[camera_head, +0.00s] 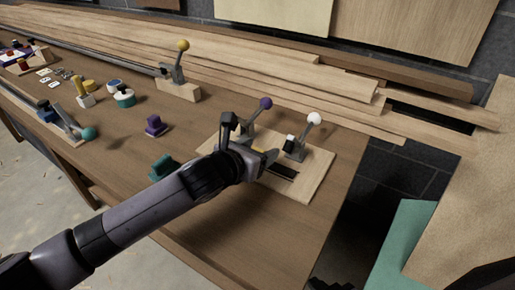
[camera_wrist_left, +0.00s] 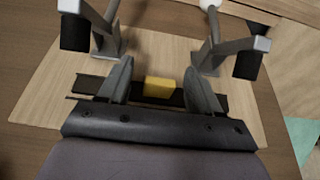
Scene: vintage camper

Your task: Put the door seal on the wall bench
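The wooden wall bench (camera_head: 185,130) runs along the dark block wall. A pale board (camera_head: 318,180) lies on its near right end, with a dark strip (camera_head: 285,171) on it. I cannot tell for sure which piece is the door seal. My left gripper (camera_head: 268,160) is low over the board. In the left wrist view its fingers (camera_wrist_left: 158,88) stand apart, with a yellow block (camera_wrist_left: 160,87) between them and a visible gap on each side. The dark strip (camera_wrist_left: 95,84) runs behind the fingers.
Lever clamps with a purple knob (camera_head: 265,103) and a white knob (camera_head: 314,118) stand on the board close to my left gripper. A yellow-knobbed clamp (camera_head: 179,80), purple block (camera_head: 155,126) and teal block (camera_head: 161,167) stand farther left. Long planks (camera_head: 250,75) lie along the wall.

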